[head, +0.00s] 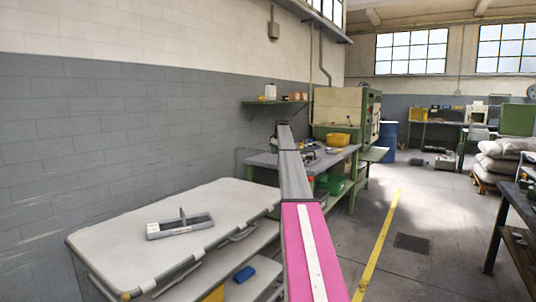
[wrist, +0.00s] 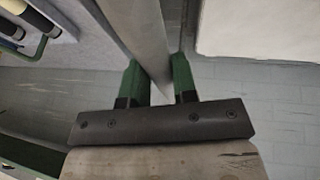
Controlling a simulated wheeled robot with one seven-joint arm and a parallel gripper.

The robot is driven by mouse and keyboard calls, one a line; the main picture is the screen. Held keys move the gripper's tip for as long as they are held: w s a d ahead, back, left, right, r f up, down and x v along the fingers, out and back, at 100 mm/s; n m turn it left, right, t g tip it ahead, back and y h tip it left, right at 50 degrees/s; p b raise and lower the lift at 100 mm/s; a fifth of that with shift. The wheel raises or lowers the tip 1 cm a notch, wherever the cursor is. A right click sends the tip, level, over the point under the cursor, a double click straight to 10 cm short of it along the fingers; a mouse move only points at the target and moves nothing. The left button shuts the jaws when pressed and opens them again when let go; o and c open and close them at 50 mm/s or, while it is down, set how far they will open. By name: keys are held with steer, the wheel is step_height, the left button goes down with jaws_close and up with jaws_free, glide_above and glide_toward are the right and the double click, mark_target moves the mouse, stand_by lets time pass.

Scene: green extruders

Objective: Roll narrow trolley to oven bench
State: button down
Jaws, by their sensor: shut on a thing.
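A trolley with a pale top (head: 130,240) and a lower shelf stands at the lower left, beside the grey wall. Grey rails run along its near side. A green-framed bench (head: 262,160) with a grey top stands beyond it, with a cream and green oven-like cabinet (head: 345,106) behind. My arm stretches forward past the trolley towards the bench. In the wrist view, the green fingers of my gripper (wrist: 156,82) are shut on a pale flat bar (wrist: 146,35). I cannot tell whether this bar belongs to the trolley.
A grey tool caddy (head: 180,225) lies on the trolley top, and a blue box (head: 244,274) sits on its lower shelf. A yellow bin (head: 338,140) is on the bench. A dark table (head: 515,210) stands at the right. The floor along the yellow line (head: 380,240) is clear.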

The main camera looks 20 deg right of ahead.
steer(key=w+d, duration=0.4)
steer(key=d, duration=0.2)
steer(key=shift+w+r, duration=0.1)
steer(key=shift+w, duration=0.05)
steer(key=c, duration=0.9)
jaws_free()
steer(key=v, duration=1)
steer(key=shift+r, duration=0.35)
steer(key=shift+s+d, duration=0.1)
steer(key=shift+s, duration=0.15)
